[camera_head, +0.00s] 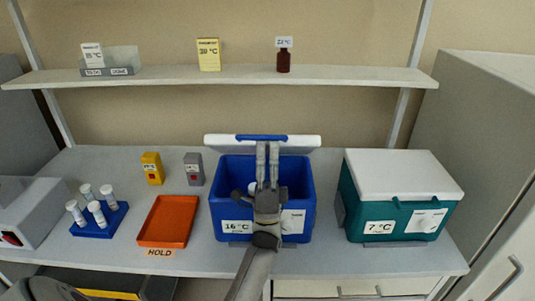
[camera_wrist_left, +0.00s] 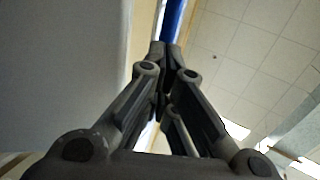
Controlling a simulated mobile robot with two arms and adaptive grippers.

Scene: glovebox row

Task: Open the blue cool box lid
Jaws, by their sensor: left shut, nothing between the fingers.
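The blue cool box (camera_head: 224,200) stands on the bench, labelled 16 °C, and its interior shows. Its white lid (camera_head: 222,143) is raised at the back of the box, with a blue handle strip (camera_head: 245,137) along its upper edge. My left gripper (camera_head: 267,145) reaches up across the box, fingers shut and empty, tips at or just in front of the lid near the handle strip; I cannot tell whether they touch. In the left wrist view the shut fingers (camera_wrist_left: 164,48) point toward a blue strip beside a pale surface. My right gripper is not in view.
A green cool box (camera_head: 400,210) with a closed white lid stands to the right. An orange tray (camera_head: 169,219), a blue vial rack (camera_head: 100,221), and yellow (camera_head: 153,168) and grey (camera_head: 194,169) devices stand left. A shelf (camera_head: 245,76) runs above the bench.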

